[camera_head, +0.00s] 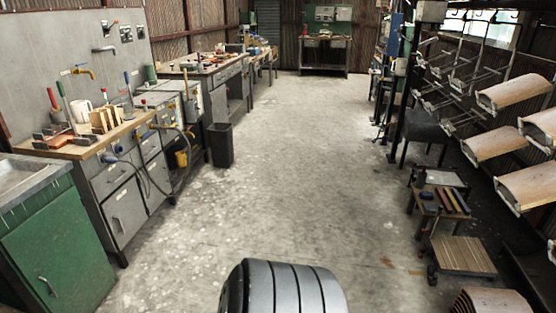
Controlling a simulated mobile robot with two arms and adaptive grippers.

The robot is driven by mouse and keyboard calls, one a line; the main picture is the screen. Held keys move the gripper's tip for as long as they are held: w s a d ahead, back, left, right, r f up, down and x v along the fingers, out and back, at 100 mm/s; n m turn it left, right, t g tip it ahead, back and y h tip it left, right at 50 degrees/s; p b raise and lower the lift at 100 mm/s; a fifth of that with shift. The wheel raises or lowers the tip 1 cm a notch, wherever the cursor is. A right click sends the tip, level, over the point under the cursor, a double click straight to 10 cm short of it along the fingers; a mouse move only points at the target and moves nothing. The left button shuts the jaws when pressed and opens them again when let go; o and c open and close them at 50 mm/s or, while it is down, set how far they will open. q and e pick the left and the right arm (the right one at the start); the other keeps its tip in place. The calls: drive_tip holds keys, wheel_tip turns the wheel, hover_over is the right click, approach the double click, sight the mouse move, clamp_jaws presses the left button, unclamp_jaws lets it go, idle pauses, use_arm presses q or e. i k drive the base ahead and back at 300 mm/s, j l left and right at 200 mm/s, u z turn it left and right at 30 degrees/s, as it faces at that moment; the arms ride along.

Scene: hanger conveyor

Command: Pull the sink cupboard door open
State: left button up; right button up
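The green sink cupboard door (62,250) is at the lower left, below a grey sink (22,180). It looks shut, flush with the cupboard front. A small pale curved handle (47,287) sits on its left part, near the picture's bottom left. The cupboard's left side is cut off by the picture edge. Neither of my grippers nor my arms can be made out in this view.
Grey drawers (120,195) under a wooden worktop (85,145) stand right of the cupboard. A dark bin (220,145) is further back. The concrete floor (270,170) is clear. A hanger conveyor (500,145), step stool (462,255) and low table (440,192) are on the right.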

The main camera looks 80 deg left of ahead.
sight(58, 249)
drive_tip(key=u, duration=4.2)
